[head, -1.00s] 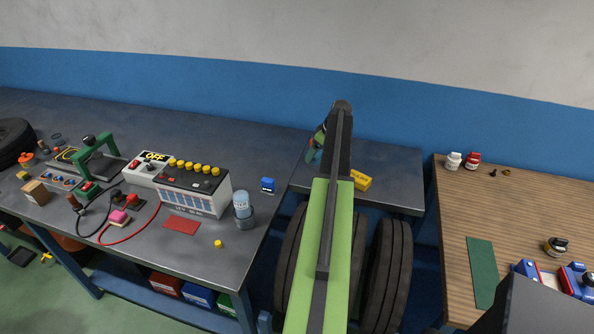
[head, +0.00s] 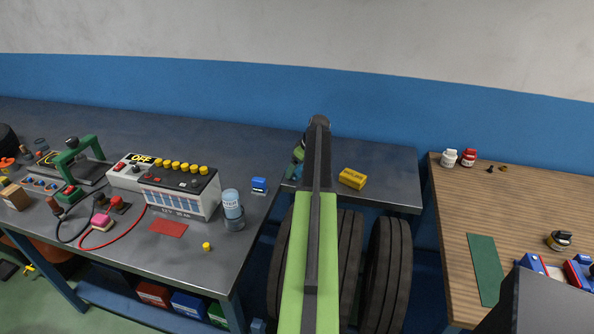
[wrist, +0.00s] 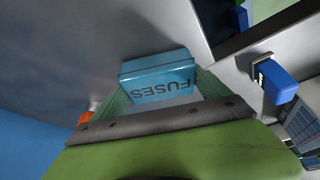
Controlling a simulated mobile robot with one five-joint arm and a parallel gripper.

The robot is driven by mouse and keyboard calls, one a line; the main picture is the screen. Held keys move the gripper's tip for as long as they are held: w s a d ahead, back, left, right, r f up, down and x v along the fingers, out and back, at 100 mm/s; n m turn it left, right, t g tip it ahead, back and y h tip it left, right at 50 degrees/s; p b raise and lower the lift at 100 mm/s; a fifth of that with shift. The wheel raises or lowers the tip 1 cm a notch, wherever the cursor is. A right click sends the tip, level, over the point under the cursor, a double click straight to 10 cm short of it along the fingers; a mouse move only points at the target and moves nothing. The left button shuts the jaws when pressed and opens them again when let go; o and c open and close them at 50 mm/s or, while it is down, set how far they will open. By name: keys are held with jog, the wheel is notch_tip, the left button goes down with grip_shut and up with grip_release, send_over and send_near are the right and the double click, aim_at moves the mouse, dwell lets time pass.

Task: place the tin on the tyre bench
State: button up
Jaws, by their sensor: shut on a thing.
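A teal tin (wrist: 158,78) lettered FUSES is between the greenish fingers of my gripper (wrist: 155,88) in the wrist view. My gripper is shut on it. The grey tyre bench (head: 390,165) stands at the back wall in the head view, with large tyres below. The tin is over its left part, near the gap to the long bench. In the head view my arm hides most of my gripper (head: 298,160) and the tin. I cannot tell whether the tin touches the bench top.
A yellow box (head: 353,178) lies on the tyre bench, right of my arm. A small blue box (head: 259,186) and a clear blue-labelled container (head: 232,205) stand on the long bench's right end. A wooden table (head: 455,215) is at right. The tyre bench's right part is clear.

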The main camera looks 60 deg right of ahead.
jog(key=shift+f, duration=0.25)
jog(key=o, duration=1.3)
jog(key=shift+r, duration=0.1)
jog(key=shift+s+r+p, duration=0.1)
jog(key=shift+r+p, duration=0.3)
jog(key=shift+r, duration=0.05)
jog(key=p+v, duration=1)
jog(key=v, duration=0.1)
jog(key=shift+r, duration=0.2)
jog(key=shift+r+p, duration=0.1)
jog(key=shift+p, duration=0.25)
